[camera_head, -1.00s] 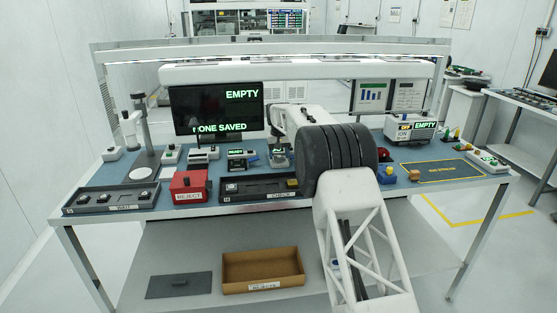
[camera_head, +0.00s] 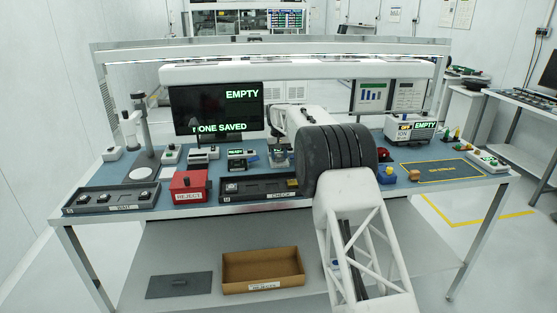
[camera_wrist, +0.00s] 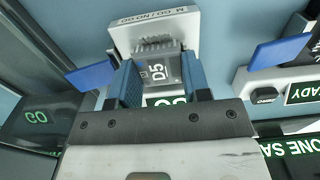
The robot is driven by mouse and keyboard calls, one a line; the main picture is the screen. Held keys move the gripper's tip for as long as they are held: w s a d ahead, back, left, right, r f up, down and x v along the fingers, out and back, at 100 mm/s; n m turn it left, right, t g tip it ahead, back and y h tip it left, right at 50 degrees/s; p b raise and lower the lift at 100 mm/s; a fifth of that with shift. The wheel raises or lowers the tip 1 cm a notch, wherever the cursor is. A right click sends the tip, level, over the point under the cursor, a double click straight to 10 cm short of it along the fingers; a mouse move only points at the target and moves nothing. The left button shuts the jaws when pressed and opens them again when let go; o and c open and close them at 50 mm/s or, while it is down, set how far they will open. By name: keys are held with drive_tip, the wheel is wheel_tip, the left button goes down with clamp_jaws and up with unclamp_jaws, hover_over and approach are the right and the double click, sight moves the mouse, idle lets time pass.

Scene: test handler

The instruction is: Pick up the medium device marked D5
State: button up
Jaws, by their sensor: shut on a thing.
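The medium device marked D5 (camera_wrist: 158,72) shows in the wrist view as a grey block with a white label. It is between the two blue fingers of my gripper (camera_wrist: 160,85), which is shut on it. The device is in front of a white gauge labelled "M GO/NO GO" (camera_wrist: 152,24), with a ribbed grey part at its far end. I cannot tell whether it still touches the gauge. In the head view my arm hides much of the area, and the device cannot be made out.
Blue tabs (camera_wrist: 90,75) (camera_wrist: 281,52) flank the gauge. On the bench are a red reject box (camera_head: 188,187), a check tray (camera_head: 232,198) and a wait tray (camera_head: 72,207). A cardboard box (camera_head: 262,270) is below.

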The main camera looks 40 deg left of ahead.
sight(279, 156)
drive_tip(key=shift+r, duration=0.2)
drive_tip(key=shift+r, duration=2.15)
drive_tip(key=shift+s, duration=0.15)
